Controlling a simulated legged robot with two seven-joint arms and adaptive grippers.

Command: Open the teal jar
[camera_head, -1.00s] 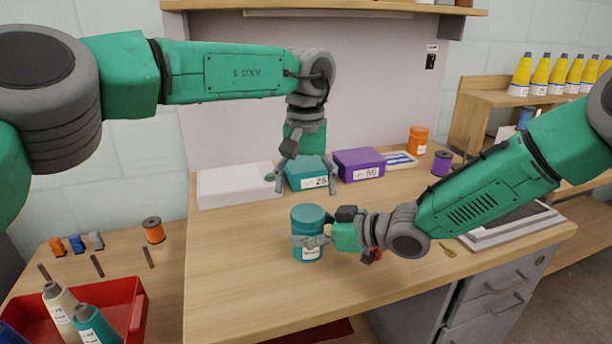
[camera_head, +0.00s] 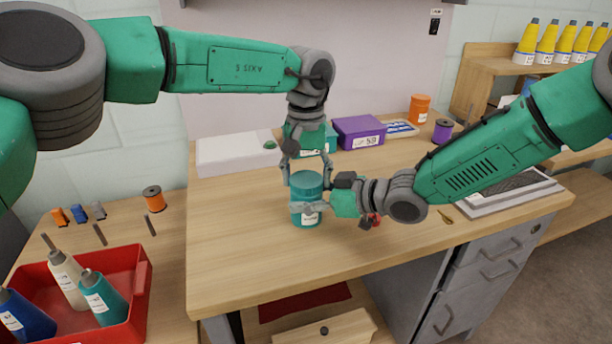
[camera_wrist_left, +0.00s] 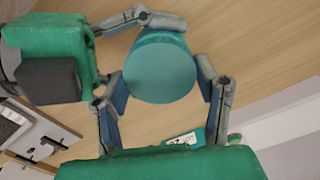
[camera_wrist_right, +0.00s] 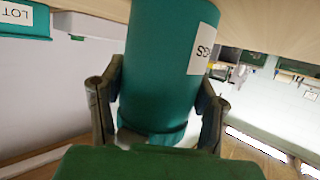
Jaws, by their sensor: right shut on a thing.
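The teal jar (camera_head: 306,217) stands upright on the workbench with its round teal lid (camera_head: 306,183) on top. My right gripper (camera_head: 308,206) is shut around the jar's body from the right, below the lid. The jar body with a white label also fills the right wrist view (camera_wrist_right: 158,70). My left gripper (camera_head: 306,176) points down from above, its open fingers on either side of the lid. In the left wrist view the lid (camera_wrist_left: 160,68) lies between the fingers; the left finger is close to its edge, and I cannot tell whether it touches.
Behind the jar are a white box (camera_head: 235,155), a purple box (camera_head: 358,132) and a partly hidden teal box. An orange jar (camera_head: 419,108) and purple spool (camera_head: 442,131) stand farther right. A red bin (camera_head: 140,295) holds bottles at lower left.

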